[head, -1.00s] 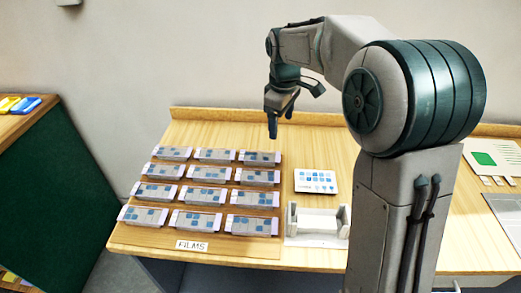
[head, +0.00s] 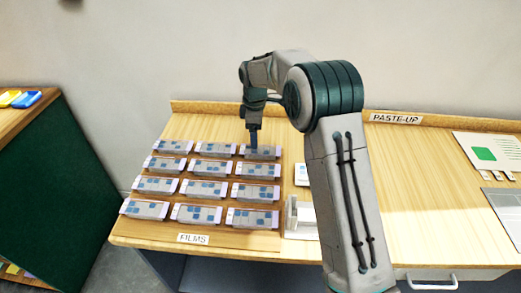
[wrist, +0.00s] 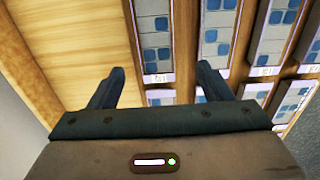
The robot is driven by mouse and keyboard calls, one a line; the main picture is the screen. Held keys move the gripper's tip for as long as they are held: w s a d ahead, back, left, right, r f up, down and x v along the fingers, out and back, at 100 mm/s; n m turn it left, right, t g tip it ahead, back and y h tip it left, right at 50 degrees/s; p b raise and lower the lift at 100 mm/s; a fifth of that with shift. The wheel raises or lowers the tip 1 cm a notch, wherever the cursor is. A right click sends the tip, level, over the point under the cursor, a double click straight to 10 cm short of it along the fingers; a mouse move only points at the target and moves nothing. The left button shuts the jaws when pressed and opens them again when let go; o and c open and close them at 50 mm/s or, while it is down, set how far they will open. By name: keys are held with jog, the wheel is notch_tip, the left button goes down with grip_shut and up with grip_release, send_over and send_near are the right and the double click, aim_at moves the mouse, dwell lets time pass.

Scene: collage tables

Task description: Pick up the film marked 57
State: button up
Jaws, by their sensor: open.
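Several grey films with blue squares and pale lilac ends lie in rows on a wooden tray (head: 236,241) marked FILMS. Their number marks are too small to read, so I cannot tell which film is 57. My gripper (head: 254,146) points down at the back right film (head: 266,153) and partly covers it. I cannot tell whether it touches. In the wrist view my gripper (wrist: 159,72) is open and nothing is held.
A small white fixture (head: 300,217) and a partly hidden white card (head: 301,174) sit right of the tray. My arm covers part of the table. A PASTE-UP sign (head: 397,118) stands at the back, with bare tabletop (head: 420,190) before it.

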aim_at(261, 150)
jog(key=shift+w+d+f+p, duration=0.15)
jog(key=shift+f+p, duration=0.1)
jog(key=shift+f, duration=1.2)
jog(key=shift+w+a+f+p, duration=0.15)
jog(key=shift+f+p, duration=0.1)
jog(key=shift+f, duration=1.15)
jog(key=shift+d, duration=0.1)
jog(key=c, duration=1)
jog(key=shift+r, duration=0.1)
jog(key=shift+c, duration=0.2)
